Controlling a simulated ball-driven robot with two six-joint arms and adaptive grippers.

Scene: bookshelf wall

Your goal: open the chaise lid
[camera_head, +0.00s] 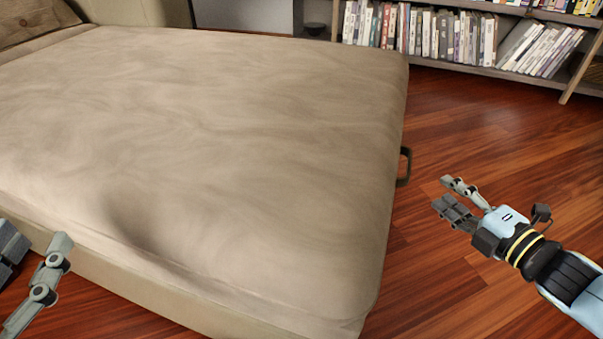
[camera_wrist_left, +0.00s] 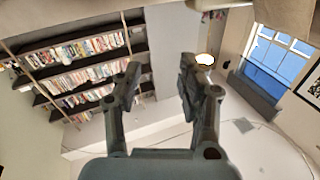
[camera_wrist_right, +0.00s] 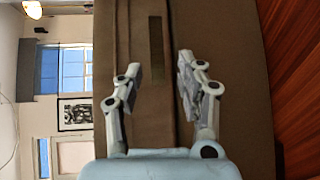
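The chaise lid (camera_head: 200,150) is a wide beige cushion top lying flat and closed in the head view. A dark handle (camera_head: 404,167) sticks out from its right side. In the right wrist view the handle (camera_wrist_right: 156,50) shows as a brown strip on the chaise side, between the finger lines. My right gripper (camera_head: 449,194) is open and empty, right of the handle and apart from it, pointing at the chaise. My left gripper (camera_head: 36,248) is by the chaise's near left edge, partly cut off by the frame; its open, empty fingers (camera_wrist_left: 162,75) show in the left wrist view.
A low bookshelf (camera_head: 470,65) with several books stands at the back right. Bare wooden floor (camera_head: 480,125) lies between it, the chaise and my right arm. A pillow (camera_head: 30,18) lies at the far left.

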